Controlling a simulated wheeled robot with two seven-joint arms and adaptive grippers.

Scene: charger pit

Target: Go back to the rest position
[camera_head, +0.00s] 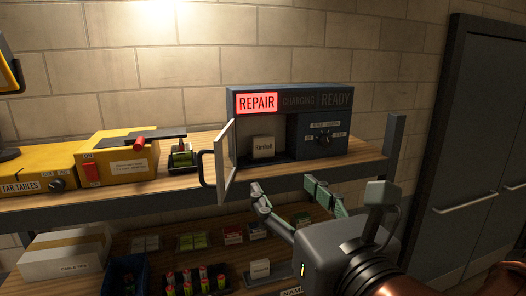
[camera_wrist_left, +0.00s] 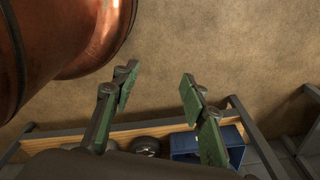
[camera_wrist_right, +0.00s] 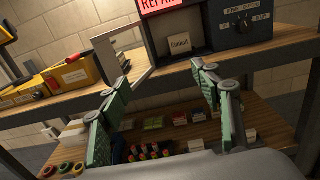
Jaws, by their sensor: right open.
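My right gripper (camera_head: 292,200) is open and empty in the head view, in front of the upper shelf's edge and below the charger box. It also shows in the right wrist view (camera_wrist_right: 160,88), its green-padded fingers wide apart. My left gripper (camera_wrist_left: 158,88) shows only in its own wrist view, fingers apart with nothing between them. The charger box (camera_head: 370,98) stands on the upper shelf with its REPAIR sign lit red. Its small door (camera_head: 226,163) is swung open, and a pale labelled block (camera_head: 263,147) sits inside.
The lower shelf holds a white box (camera_head: 63,255), a blue bin (camera_head: 128,275) and several small items. A grey cabinet (camera_head: 470,150) stands right.

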